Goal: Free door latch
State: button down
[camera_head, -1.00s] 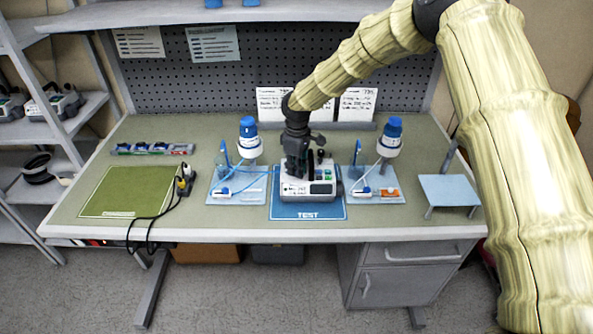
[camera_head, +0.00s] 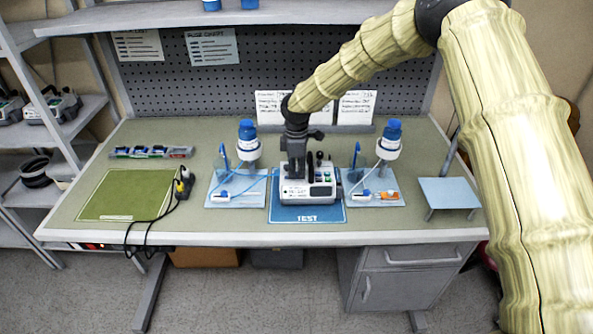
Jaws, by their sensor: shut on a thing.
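A white infusion pump (camera_head: 309,190) stands on the blue TEST mat (camera_head: 307,214) at the middle of the workbench. It has a dark top, a green display and small labels on its front. My gripper (camera_head: 296,174) reaches down from behind onto the left part of the pump's top. It is shut on a part there, at the door latch's place as far as I can see. The latch itself is too small and too covered by the gripper to make out.
Blue-capped bottles stand left (camera_head: 248,143) and right (camera_head: 389,140) of the pump, with light tubing and trays beside them. A green mat (camera_head: 125,193), black cables (camera_head: 160,215) and a small blue stand (camera_head: 449,193) lie farther out.

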jog(key=c, duration=1.5)
grip_release()
jog(key=shift+c, duration=0.2)
jog(key=shift+r, duration=0.1)
notch_tip(320, 180, up, 12)
jog(key=shift+a, duration=0.1)
